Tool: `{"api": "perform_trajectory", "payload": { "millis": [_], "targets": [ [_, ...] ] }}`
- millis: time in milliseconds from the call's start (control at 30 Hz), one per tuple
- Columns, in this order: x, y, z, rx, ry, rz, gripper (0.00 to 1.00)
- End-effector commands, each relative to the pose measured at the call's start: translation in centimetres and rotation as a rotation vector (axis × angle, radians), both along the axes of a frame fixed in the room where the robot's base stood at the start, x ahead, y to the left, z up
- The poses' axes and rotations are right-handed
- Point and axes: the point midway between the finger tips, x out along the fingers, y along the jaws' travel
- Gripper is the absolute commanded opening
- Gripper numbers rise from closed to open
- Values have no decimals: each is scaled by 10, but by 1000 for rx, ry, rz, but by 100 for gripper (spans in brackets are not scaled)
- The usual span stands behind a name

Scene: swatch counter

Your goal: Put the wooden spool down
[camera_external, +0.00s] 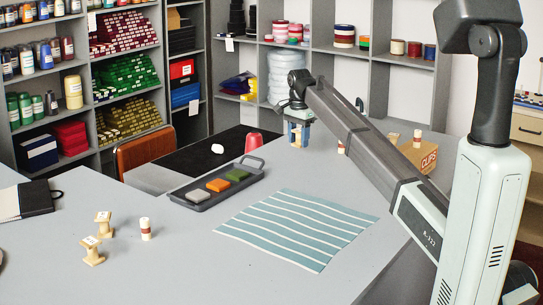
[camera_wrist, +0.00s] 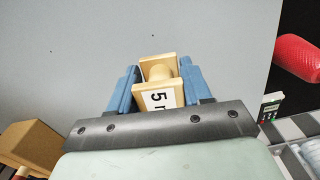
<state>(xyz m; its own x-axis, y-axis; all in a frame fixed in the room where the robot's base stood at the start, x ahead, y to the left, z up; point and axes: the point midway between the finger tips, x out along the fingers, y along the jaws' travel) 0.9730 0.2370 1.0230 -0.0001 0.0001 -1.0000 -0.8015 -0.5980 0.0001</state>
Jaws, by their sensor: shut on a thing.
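The wooden spool (camera_wrist: 158,70) is pale wood with square end plates, one bearing a white label marked "5". In the wrist view it sits between the blue fingers of my gripper (camera_wrist: 160,84), which is shut on it. In the external view my gripper (camera_external: 298,128) points down over the far part of the grey counter (camera_external: 190,255), with the spool (camera_external: 297,140) small between its fingers. Whether the spool touches the counter is hard to tell.
A brown CLIPS box (camera_external: 425,158) stands right of my gripper, with small banded spools (camera_external: 341,148) nearby. A red item (camera_external: 253,146) is left of it. A dark tray (camera_external: 195,203) with coloured blocks and a striped cloth (camera_external: 298,228) lie nearer. Bare counter surrounds the spool.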

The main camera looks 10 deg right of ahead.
Motion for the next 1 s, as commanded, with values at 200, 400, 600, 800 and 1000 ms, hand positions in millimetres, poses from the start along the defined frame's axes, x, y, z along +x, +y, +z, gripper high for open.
{"api": "perform_trajectory", "payload": {
  "millis": [200, 400, 600, 800, 1000],
  "targets": [
    [1, 0, 40, 0, -1, 0, 19],
    [0, 0, 59, 0, 0, 0, 19],
    [-6, 22, 60, 0, 0, 24, 19],
    [-28, 90, 63, 0, 0, 99, 19],
    [-65, 170, 70, 1, -1, 192, 19]
  ]
}}
